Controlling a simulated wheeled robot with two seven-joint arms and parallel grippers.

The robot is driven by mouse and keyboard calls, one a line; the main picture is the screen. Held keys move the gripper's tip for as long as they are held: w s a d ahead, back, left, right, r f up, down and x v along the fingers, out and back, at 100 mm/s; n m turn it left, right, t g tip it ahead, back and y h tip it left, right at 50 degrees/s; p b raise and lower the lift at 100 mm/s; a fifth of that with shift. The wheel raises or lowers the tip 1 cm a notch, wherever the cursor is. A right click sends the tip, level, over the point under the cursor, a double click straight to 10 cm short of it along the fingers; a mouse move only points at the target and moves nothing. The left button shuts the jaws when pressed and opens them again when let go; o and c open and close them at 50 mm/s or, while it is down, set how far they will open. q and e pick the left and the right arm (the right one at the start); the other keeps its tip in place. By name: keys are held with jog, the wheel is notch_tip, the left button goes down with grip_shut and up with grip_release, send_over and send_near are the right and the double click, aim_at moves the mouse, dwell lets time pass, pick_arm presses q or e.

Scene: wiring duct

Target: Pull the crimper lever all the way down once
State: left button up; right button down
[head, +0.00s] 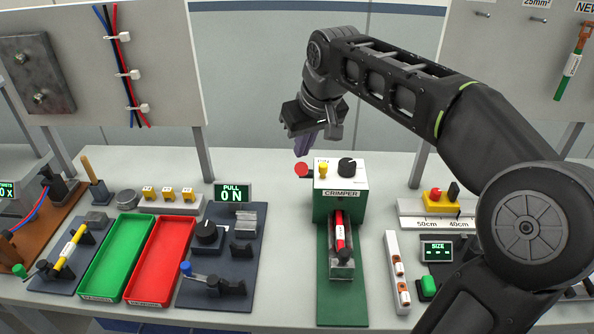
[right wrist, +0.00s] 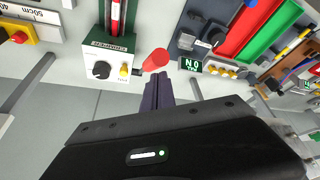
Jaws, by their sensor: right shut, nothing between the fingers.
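The crimper (head: 340,204) is a green and white box on the bench with a dial and a yellow knob on top. Its lever has a red ball end (head: 302,170) at the box's upper left side. That red end also shows in the right wrist view (right wrist: 156,59). My right gripper (head: 301,150) is shut and empty, pointing down just above the red end. In the right wrist view its closed fingers (right wrist: 158,88) lie just beside the red end. I cannot tell whether they touch. My left gripper is not in view.
A red connector piece (head: 340,235) lies in the crimper's green front bed. Left stand the PULL display (head: 232,193), a red tray (head: 160,262) and a green tray (head: 114,258). Right are a white strip (head: 397,272) and the SIZE display (head: 436,249). Panels stand behind.

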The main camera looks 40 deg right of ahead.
jog(key=shift+f, duration=0.1)
notch_tip(320, 180, down, 23)
jog(key=b, duration=1.8)
notch_tip(320, 180, up, 26)
jog(key=p, duration=2)
jog(key=shift+f, duration=0.15)
jog(key=shift+r, duration=1.05)
